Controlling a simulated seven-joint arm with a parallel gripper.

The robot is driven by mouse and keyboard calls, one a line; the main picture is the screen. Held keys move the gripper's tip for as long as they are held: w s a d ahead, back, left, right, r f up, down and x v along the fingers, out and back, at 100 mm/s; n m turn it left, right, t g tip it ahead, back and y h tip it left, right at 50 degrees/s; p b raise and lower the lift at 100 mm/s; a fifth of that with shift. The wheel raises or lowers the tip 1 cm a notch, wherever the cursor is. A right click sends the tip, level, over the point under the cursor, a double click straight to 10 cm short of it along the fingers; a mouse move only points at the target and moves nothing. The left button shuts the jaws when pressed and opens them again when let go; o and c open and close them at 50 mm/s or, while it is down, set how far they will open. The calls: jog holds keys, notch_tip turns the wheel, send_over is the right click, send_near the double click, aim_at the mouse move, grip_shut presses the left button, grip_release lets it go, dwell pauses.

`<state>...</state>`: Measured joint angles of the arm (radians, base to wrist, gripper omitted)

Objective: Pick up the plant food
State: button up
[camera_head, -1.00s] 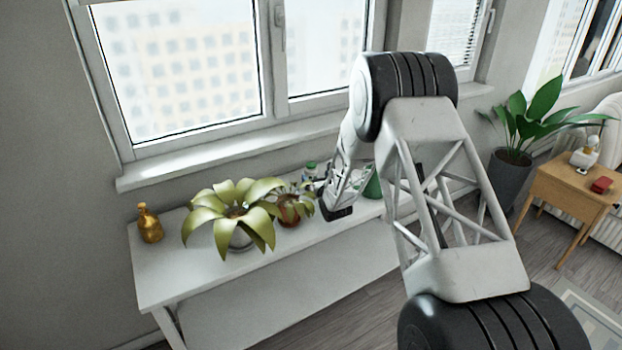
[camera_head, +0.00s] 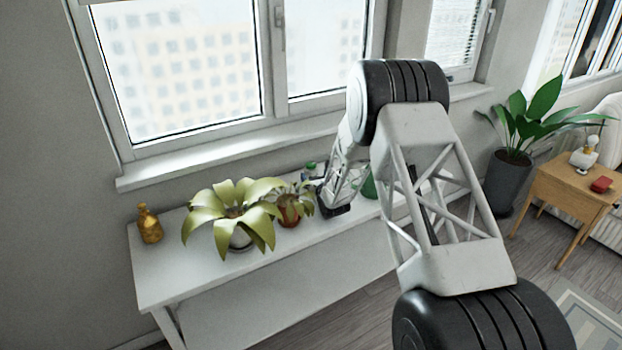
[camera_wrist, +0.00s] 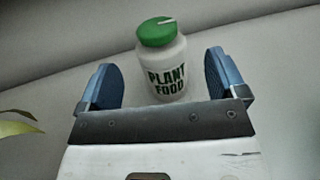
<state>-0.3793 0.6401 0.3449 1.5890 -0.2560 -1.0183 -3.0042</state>
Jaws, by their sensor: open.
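The plant food (camera_wrist: 163,72) is a white bottle with a green cap and the words PLANT FOOD on its side. It stands upright in the wrist view, between and a little beyond my two blue fingertips. My gripper (camera_wrist: 162,80) is open, with a gap on each side of the bottle. In the head view the green cap of the plant food (camera_head: 310,168) shows just left of my wrist; the rest is mostly hidden by a plant and my arm.
The white table (camera_head: 170,270) stands under the window. A large pale-green plant (camera_head: 235,210), a smaller reddish-potted plant (camera_head: 290,210) and an amber bottle (camera_head: 149,224) are on it. A green object (camera_head: 369,184) sits right of my wrist, partly hidden.

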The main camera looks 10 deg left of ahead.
jog(key=shift+w, duration=0.1)
dwell(0.3)
jog(key=shift+x, duration=2.5)
jog(key=c, duration=1.1)
jog(key=shift+r, duration=0.15)
